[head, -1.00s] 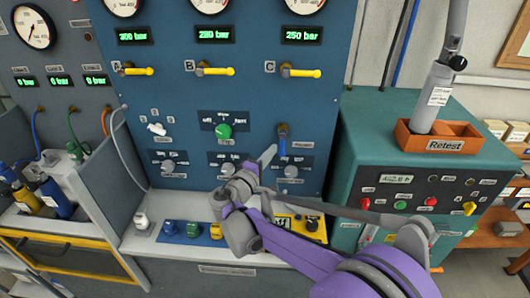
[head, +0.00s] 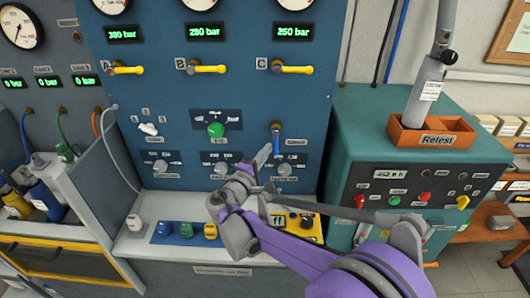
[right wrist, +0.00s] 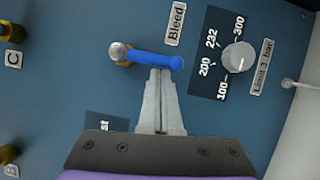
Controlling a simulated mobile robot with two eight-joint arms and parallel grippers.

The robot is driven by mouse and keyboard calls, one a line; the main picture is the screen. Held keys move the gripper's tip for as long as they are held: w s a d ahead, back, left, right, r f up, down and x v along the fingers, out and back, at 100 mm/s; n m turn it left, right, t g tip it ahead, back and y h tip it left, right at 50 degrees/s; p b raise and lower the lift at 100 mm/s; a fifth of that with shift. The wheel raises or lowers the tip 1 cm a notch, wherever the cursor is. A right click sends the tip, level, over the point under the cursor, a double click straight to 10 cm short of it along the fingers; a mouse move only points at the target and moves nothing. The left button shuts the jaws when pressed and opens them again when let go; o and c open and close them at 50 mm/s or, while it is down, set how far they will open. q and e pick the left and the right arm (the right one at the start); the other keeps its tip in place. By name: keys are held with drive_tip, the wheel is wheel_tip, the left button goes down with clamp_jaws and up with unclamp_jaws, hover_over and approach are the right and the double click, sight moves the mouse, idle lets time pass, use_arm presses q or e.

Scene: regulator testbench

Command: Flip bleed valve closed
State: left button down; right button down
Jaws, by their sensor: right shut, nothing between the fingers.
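The bleed valve (head: 276,129) is on the blue panel, left of the green bench unit. In the right wrist view its blue lever (right wrist: 150,58) runs from a round metal pivot beside the "Bleed" label. In the head view the lever hangs down from the pivot. My right gripper (head: 263,156) is just to the lever's left in the head view. Its fingers (right wrist: 160,73) are shut and empty, with the tips at the lever's side near its free end. I cannot tell whether they touch it. My left gripper is not in view.
A knob labelled "Limit 3 bar" (right wrist: 238,57) is close to the lever. Yellow handles A, B and C (head: 292,69) stick out above. A shelf (head: 180,258) with small coloured fittings is below. The green unit (head: 365,130) stands to the right.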

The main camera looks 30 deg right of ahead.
drive_tip(key=shift+s+d+f+n, duration=0.1)
drive_tip(key=shift+n, duration=0.2)
drive_tip(key=n+b, duration=0.1)
drive_tip(key=d+n+t, duration=0.1)
drive_tip(key=s+d+n+h+b, duration=0.1)
drive_tip(key=n, duration=0.1)
drive_tip(key=shift+f+t+b, duration=0.3)
drive_tip(key=shift+t, duration=0.1)
drive_tip(key=s+d+r+n+t, duration=0.3)
drive_tip(key=d+n, duration=0.1)
drive_tip(key=n, duration=0.2)
drive_tip(key=shift+d+y+p, duration=0.25)
drive_tip(key=shift+y+p, duration=0.05)
drive_tip(key=shift+r, duration=0.15)
idle(0.5)
